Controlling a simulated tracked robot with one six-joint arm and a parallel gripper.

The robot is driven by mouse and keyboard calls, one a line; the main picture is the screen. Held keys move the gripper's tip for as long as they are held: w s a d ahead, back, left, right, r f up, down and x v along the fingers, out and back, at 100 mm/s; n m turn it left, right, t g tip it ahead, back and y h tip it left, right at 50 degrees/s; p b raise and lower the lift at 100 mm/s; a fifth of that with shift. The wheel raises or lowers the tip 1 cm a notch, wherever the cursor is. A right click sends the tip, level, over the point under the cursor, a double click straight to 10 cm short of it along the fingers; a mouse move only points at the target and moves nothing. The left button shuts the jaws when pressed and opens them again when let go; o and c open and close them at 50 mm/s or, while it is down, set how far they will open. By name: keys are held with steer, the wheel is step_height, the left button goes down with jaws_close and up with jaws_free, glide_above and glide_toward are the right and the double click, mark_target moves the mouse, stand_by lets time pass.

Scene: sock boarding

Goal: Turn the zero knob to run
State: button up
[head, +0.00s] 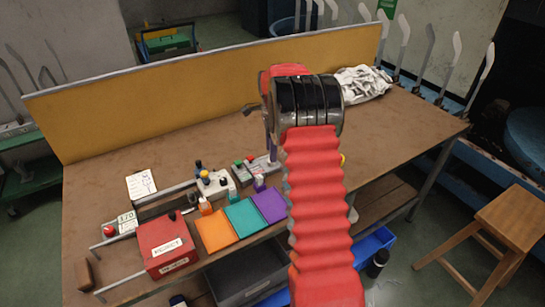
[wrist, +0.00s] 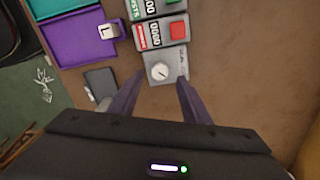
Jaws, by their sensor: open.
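In the wrist view, the zero knob (wrist: 159,71) is a small round white dial on a light grey box (wrist: 172,64). Small marks stand to its right on the box; I cannot read them or tell which one the knob points to. My gripper (wrist: 160,80) is open, with its two dark purple fingers on either side of the knob, apart from it. The gap between the fingers is empty. How high the fingertips are above the knob is unclear. In the head view, my red arm hides the knob and most of the gripper.
Next to the knob box, a counter unit has a red button (wrist: 178,30). A dark flat pad (wrist: 101,83) lies nearby. In the head view, a red box (head: 167,245) stands front left, and white cloth (head: 362,83) lies at the back.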

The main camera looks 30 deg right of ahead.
steer(key=shift+f, duration=1.95)
